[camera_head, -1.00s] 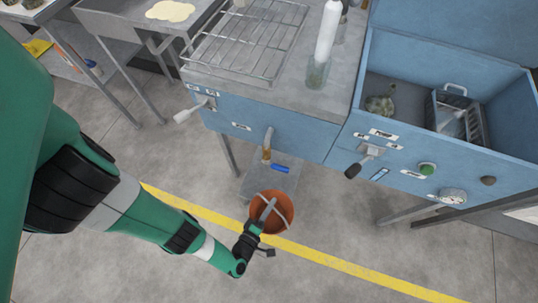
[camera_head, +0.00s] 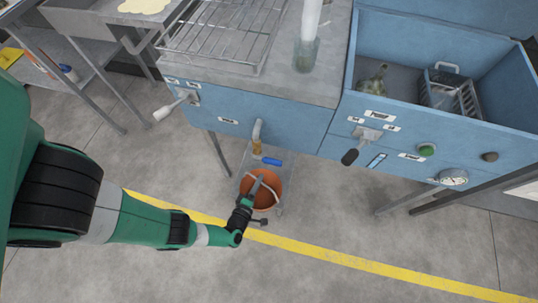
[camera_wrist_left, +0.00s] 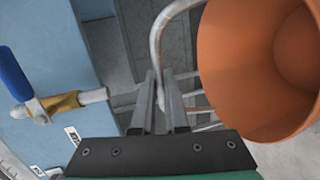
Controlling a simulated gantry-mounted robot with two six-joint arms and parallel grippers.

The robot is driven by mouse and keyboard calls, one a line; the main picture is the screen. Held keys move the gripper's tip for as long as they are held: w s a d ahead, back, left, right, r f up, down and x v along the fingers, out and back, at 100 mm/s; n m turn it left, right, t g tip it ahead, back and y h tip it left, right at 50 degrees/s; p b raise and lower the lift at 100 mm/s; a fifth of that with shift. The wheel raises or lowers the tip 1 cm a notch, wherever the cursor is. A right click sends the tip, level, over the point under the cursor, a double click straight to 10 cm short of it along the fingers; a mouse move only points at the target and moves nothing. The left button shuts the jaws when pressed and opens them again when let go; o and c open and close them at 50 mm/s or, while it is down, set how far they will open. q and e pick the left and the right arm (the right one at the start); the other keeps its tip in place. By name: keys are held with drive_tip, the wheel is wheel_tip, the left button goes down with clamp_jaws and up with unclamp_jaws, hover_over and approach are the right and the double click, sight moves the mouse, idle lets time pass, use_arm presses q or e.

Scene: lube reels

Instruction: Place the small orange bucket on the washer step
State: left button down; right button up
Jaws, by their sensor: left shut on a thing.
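The small orange bucket (camera_head: 268,200) hangs by its pale handle from my left gripper (camera_head: 256,186) in the head view. It covers the front part of a low grey step (camera_head: 284,174) under the blue washer. I cannot tell whether its bottom touches the step. In the left wrist view my gripper fingers (camera_wrist_left: 160,80) are shut on the curved handle (camera_wrist_left: 163,32), and the orange bucket (camera_wrist_left: 235,70) is to their right with its open mouth showing. My right gripper is out of view.
The blue washer (camera_head: 270,122) stands behind the bucket. Its spigot with a blue lever (camera_head: 272,161) juts out just above the bucket; the lever also shows at left in the left wrist view (camera_wrist_left: 14,75). A yellow floor line (camera_head: 345,259) runs in front. The floor there is clear.

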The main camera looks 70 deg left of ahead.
use_arm(q)
drive_tip(key=f+b+x, duration=0.1)
drive_tip(key=b+x, duration=0.4)
drive_tip(key=x, duration=0.5)
drive_tip(key=shift+f, duration=0.3)
drive_tip(key=c, duration=0.9)
unclamp_jaws()
drive_tip(key=shift+w+a, duration=0.1)
drive_tip(key=shift+p+v, duration=2.15)
drive_tip(key=shift+v, duration=3.95)
